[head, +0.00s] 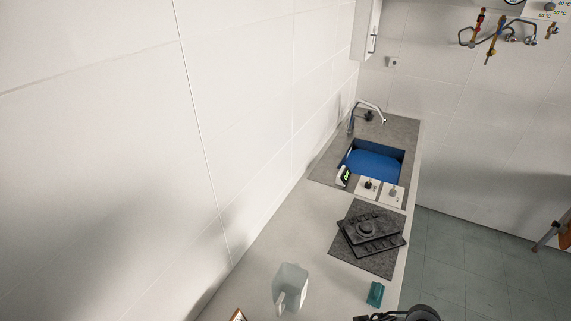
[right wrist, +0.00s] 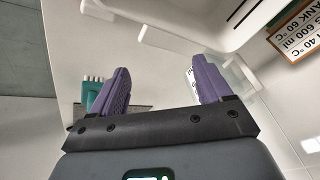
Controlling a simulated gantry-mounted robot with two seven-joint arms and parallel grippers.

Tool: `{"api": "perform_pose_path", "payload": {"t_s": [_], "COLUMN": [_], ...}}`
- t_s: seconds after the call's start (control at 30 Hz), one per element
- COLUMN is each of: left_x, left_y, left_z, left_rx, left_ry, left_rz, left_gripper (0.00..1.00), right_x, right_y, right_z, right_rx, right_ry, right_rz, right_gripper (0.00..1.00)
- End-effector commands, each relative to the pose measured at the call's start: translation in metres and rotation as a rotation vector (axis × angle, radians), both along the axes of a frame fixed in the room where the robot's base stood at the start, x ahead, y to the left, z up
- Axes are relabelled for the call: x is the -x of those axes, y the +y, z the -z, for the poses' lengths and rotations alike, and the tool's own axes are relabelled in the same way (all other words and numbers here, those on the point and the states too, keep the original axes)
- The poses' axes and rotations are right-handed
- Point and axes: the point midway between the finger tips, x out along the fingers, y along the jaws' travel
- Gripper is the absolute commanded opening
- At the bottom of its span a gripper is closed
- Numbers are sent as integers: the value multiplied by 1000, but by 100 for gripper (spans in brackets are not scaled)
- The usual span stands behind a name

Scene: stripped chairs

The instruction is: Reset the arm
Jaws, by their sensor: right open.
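My right gripper (right wrist: 160,68) shows in the right wrist view with two purple fingers spread wide apart. I see nothing held between them; a pale surface lies behind the gap. A dark rounded part at the bottom edge of the head view may belong to my right arm; its fingers cannot be made out there. My left gripper is in neither view.
A pale counter holds a clear jug (head: 290,287), a teal block (head: 375,293), a black burner (head: 370,231) on a speckled mat, and a sink with a blue basin (head: 372,163). A wood-edged sign (right wrist: 298,28) is at right in the wrist view.

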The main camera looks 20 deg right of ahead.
Motion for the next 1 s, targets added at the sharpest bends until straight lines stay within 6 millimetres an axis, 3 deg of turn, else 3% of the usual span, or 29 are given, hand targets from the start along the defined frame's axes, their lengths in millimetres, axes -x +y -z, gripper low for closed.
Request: {"api": "perform_pose_path", "payload": {"t_s": [0.03, 0.1, 0.2, 0.27, 0.5, 0.7, 1.0], "left_x": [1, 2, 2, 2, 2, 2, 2], "left_y": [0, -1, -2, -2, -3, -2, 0], "left_z": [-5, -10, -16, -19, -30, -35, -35], "left_rx": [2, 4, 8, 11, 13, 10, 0], "left_ry": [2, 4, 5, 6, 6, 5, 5], "left_rz": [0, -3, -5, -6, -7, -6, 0], "left_gripper": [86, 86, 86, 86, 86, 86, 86], "right_x": [5, 10, 21, 30, 85, 125, 141], "right_y": [26, 54, 78, 84, 72, 58, 53], "right_z": [-9, -24, -50, -65, -109, -126, -131], "right_rx": [-3, 20, 73, 110, 206, 210, 205], "right_ry": [-45, -116, -184, -198, -107, -4, 37], "right_rz": [-48, -111, -165, -180, -213, -240, -261], "right_gripper": [78, 78, 78, 78, 78, 78, 78]}}
